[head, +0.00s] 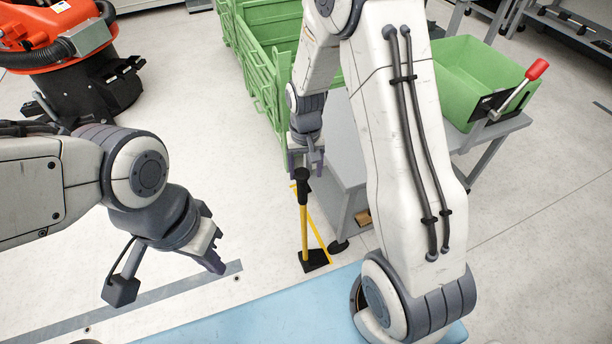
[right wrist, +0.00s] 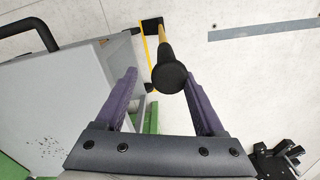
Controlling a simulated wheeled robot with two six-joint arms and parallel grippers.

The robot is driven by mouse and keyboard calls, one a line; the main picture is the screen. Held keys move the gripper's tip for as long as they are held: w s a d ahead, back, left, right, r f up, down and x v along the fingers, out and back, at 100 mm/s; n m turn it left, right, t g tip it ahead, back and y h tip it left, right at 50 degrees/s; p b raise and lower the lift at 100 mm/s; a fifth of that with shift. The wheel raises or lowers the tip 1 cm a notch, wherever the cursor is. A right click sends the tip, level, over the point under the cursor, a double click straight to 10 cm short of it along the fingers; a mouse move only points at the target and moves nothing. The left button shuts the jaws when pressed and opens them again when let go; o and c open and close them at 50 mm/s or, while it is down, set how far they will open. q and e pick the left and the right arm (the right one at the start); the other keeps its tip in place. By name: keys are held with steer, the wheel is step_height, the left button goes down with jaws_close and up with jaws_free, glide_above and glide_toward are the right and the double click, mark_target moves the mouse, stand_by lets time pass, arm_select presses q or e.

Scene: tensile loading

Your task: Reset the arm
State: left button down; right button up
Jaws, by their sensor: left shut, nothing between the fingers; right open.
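My left gripper (head: 213,262) is at the lower left of the head view, over bare floor, shut and empty. My right gripper (head: 306,160) is in the middle of the head view, pointing down, with its fingers apart. In the right wrist view its two purple fingers (right wrist: 160,78) are spread. A black knob (right wrist: 168,76) shows between or beyond the fingertips; I see no finger pressed on it. The knob tops a yellow pole (head: 304,225) with a black base on the floor. My right arm's links cover part of the head view.
A grey table (head: 345,180) stands right beside the pole. A green bin (head: 455,75) and a red-handled lever (head: 537,69) are at the right. Green crates (head: 262,75) stand behind. An orange robot (head: 45,35) is at the top left. A blue surface (head: 270,320) lies in front.

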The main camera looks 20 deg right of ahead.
step_height(320, 180, up, 6)
steer(key=shift+f+p, duration=0.1)
steer(key=shift+p, duration=0.45)
steer(key=s+a+r+n, duration=0.4)
steer(key=s+a+r, duration=0.35)
steer(key=a, duration=0.25)
steer(key=s+a+r+n+y, duration=0.1)
steer(key=s+a+r+n, duration=0.15)
steer(key=s, duration=0.55)
steer(key=s+a+r+n, duration=0.1)
steer(key=s+a+n, duration=0.15)
steer(key=s, duration=0.55)
step_height(320, 180, up, 22)
steer(key=d+p, duration=0.1)
steer(key=p, duration=2)
steer(key=shift+n+p, duration=0.35)
steer(key=shift+n, duration=0.05)
steer(key=shift+s, duration=0.1)
